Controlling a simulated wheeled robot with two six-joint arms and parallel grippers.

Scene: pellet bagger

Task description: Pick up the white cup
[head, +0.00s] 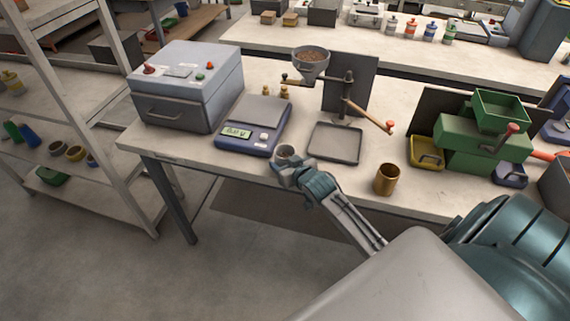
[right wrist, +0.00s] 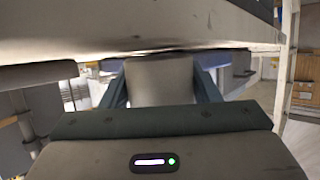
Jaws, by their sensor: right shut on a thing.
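The white cup (head: 285,151) is at the front edge of the bench, just in front of the blue scale, and looks greyish. My right gripper (head: 287,163) is shut on it. In the right wrist view the pale cup (right wrist: 158,82) fills the space between the two dark fingers, and its upper part is cut off by a pale surface above. I cannot tell whether the cup touches the bench. My left gripper is not in view.
The blue scale (head: 250,140) is close behind the cup, with a grey box (head: 185,90) to its left. A square tray (head: 335,143) under a hopper stand and a brown cup (head: 387,180) are to the right. Free floor lies in front of the bench.

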